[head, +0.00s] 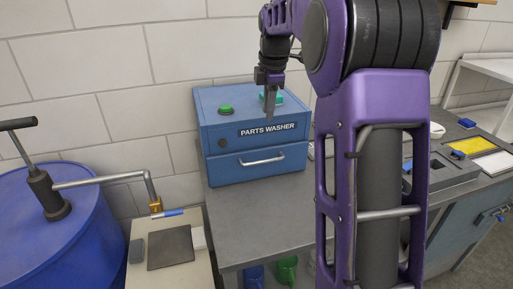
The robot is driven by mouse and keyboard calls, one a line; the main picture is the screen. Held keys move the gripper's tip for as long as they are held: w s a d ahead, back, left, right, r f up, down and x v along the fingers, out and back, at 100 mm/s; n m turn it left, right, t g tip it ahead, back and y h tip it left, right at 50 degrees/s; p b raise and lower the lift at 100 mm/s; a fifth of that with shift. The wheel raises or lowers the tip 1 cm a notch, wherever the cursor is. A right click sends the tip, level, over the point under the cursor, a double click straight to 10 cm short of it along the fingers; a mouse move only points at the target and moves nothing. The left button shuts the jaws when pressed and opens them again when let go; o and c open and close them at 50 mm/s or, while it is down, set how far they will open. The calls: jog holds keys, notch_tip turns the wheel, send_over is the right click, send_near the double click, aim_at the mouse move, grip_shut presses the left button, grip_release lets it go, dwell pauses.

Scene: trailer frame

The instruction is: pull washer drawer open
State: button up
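The blue parts washer (225,133) stands on a grey workbench in the middle of the head view, with a "PARTS WASHER" label on its front. Its drawer (230,170) is the lower front panel and looks flush with the body. A silver bar handle (263,160) runs across the drawer front. My gripper (270,112) points down in front of the washer's upper part in the picture, above and apart from the handle. Its fingers are small and seen edge-on, so I cannot tell if they are open.
A blue drum (75,225) with a hand pump stands at the left. A small side table (190,265) holds a dark pad. The grey bench top (240,215) in front of the washer is clear. My purple arm hides much of the right side.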

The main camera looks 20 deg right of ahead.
aim_at(263, 161)
jog(key=shift+n, duration=0.3)
jog(key=x, duration=1.2)
jog(key=s+b+x, duration=0.1)
jog(key=x, duration=0.4)
jog(key=shift+a+f, duration=0.35)
jog(key=shift+f, duration=0.15)
grip_shut()
